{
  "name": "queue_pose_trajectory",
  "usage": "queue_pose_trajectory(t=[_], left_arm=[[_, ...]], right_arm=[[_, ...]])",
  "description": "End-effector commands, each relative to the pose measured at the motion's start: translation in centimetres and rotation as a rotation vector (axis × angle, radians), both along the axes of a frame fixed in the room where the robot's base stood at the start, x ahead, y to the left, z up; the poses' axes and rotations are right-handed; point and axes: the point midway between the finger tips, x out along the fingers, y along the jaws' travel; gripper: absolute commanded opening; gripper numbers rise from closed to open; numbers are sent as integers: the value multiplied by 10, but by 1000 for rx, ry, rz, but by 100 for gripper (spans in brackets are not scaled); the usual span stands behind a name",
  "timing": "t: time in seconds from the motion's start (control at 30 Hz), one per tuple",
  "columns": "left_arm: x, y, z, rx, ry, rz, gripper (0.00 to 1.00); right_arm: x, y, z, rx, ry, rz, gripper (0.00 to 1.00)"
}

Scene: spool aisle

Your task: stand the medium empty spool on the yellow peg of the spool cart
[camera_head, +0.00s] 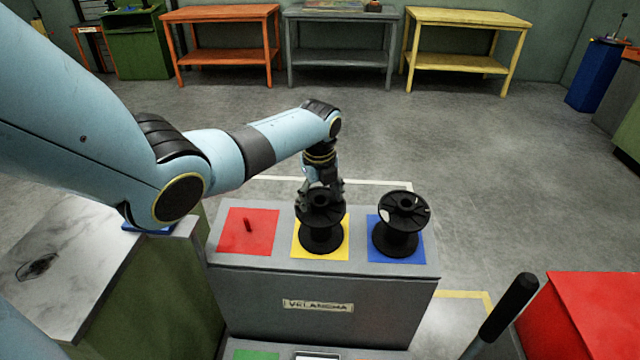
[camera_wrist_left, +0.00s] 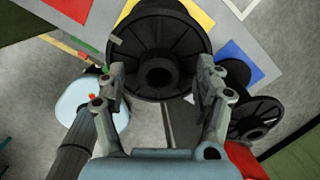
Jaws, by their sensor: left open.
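A black spool (camera_head: 321,228) stands upright on the yellow square (camera_head: 300,250) of the grey spool cart (camera_head: 250,276). It also shows in the left wrist view (camera_wrist_left: 165,35), its upper flange facing the camera. Any peg under it is hidden. My left gripper (camera_head: 320,192) is just above that spool's top, with its fingers open at either side of the hub; I cannot tell whether they touch the flange. A second black spool (camera_head: 398,240) stands on the blue square (camera_head: 376,256). The red square (camera_head: 262,240) holds a bare red peg (camera_head: 248,225). My right gripper is not in view.
A marble-topped green cabinet (camera_head: 65,255) stands left of the cart. A red box (camera_head: 600,305) and a black handle (camera_head: 510,305) are at the right front. Orange, grey and yellow tables line the back wall, with open floor before them.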

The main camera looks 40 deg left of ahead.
Motion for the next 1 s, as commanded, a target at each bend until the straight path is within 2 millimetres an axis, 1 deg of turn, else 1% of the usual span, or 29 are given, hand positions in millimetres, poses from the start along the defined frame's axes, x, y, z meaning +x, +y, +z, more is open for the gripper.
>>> queue_pose_trajectory(t=[0.17,0.27,0.37,0.4,0.6,0.7,0.83,1.0], left_arm=[[0,0,3,0,-1,0,70],[-1,-1,14,0,-3,0,70],[-4,-4,31,1,-3,-2,70],[-4,-4,41,2,-5,-1,70],[-11,-9,85,1,-3,-1,70],[-13,-11,102,2,-2,-1,70],[-15,-13,114,0,-1,0,70],[-16,-14,118,-1,1,0,70]], right_arm=[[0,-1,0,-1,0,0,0],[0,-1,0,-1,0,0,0],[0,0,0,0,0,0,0],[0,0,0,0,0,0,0],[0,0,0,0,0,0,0],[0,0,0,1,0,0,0],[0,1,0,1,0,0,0],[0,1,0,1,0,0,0]])
